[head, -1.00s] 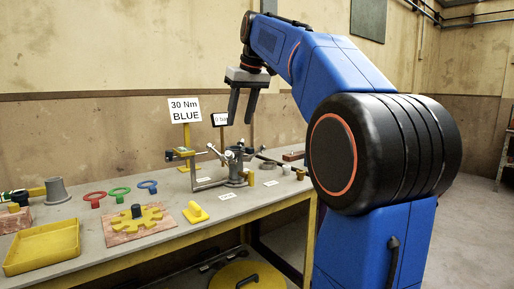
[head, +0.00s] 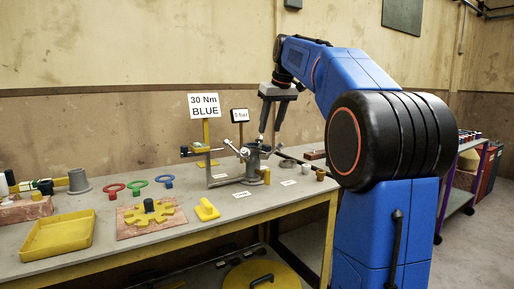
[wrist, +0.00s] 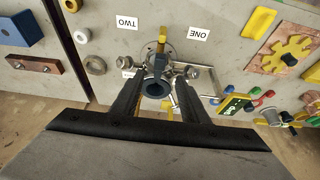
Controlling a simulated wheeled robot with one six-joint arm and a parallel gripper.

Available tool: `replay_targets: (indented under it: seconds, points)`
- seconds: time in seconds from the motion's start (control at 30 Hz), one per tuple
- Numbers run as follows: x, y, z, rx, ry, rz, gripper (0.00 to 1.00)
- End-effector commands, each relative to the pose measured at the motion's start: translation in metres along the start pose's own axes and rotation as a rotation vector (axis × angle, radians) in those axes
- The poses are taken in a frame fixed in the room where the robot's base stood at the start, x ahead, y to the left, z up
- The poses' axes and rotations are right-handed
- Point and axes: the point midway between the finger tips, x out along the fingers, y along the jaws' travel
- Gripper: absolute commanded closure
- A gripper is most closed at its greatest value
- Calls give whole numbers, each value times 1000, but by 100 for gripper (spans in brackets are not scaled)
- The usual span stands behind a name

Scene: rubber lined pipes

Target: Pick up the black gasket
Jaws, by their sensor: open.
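My gripper (head: 270,131) is open, pointing down just above the metal fixture (head: 253,168) on the bench. In the wrist view my gripper (wrist: 158,80) has its fingers on either side of a dark round ring (wrist: 157,87) at the top of the fixture. This ring may be the black gasket or a pipe end; I cannot tell which. It looks clear of both fingers. A flat greyish ring (wrist: 95,65) lies on the bench to the left of the fixture.
The fixture has projecting arms and a "0 bar" sign (head: 239,115) close to my gripper. A "30 Nm BLUE" sign (head: 203,106) stands left of it. A yellow tray (head: 57,236), a yellow gear (head: 137,217) and coloured rings occupy the bench's left. A brown bar (wrist: 33,63) lies beyond the grey ring.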

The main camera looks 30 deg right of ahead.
Motion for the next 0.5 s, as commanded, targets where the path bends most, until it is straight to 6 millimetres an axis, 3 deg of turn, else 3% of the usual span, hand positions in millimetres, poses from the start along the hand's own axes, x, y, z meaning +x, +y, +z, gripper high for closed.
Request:
replay_targets:
  seconds: [0.1, 0.5]
  points:
    - [15, 0, 0, 0, -1, 0, 59]
    - [40, 1, 0, 1, -2, -1, 59]
